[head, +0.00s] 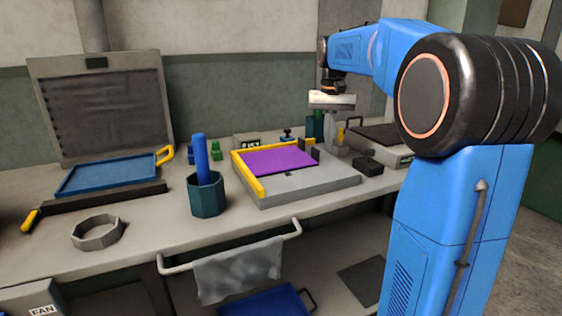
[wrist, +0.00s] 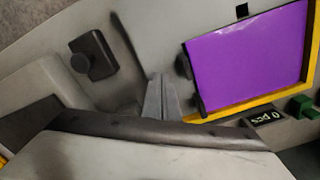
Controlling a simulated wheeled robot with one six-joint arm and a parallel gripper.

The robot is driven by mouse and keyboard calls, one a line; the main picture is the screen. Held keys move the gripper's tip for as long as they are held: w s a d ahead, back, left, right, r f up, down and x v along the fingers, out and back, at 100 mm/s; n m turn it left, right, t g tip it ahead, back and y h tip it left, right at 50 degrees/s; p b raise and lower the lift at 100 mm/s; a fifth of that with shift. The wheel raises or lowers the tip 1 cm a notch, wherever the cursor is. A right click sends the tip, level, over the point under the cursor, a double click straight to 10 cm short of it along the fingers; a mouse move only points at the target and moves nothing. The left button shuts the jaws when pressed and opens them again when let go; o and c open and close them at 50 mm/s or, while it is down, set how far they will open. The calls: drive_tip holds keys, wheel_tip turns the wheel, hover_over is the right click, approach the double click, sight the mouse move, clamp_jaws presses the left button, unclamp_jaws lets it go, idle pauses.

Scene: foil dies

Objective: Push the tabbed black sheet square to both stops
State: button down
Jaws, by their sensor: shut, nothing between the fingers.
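The sheet (head: 275,161) is purple, not black, and has a small black tab (head: 288,174) on its front edge. It lies flat on a grey block (head: 310,187). Yellow stops (head: 247,176) run along the block's left and back edges; the sheet lies close to both, but I cannot tell whether it touches. The wrist view shows the sheet (wrist: 245,60), its tab (wrist: 241,11) and the yellow stops (wrist: 311,50). My gripper (head: 338,146) is shut and empty, behind and right of the sheet, apart from it. Its fingers (wrist: 160,97) show in the wrist view.
Two dark uprights (head: 315,155) stand at the sheet's right edge. A black knobbed block (head: 367,166) lies right of the grey block. A counter (head: 246,142) reads "0 pcs" behind. A teal cup (head: 206,194) with a blue stick stands to the left.

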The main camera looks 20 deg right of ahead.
drive_tip(key=shift+f, duration=0.85)
idle(0.3)
drive_tip(key=shift+a, duration=0.15)
idle(0.6)
drive_tip(key=shift+a, duration=0.7)
drive_tip(key=shift+a, duration=0.35)
drive_tip(key=shift+a, duration=0.45)
drive_tip(key=shift+d, duration=0.6)
wheel_tip(320, 180, up, 8)
idle(0.6)
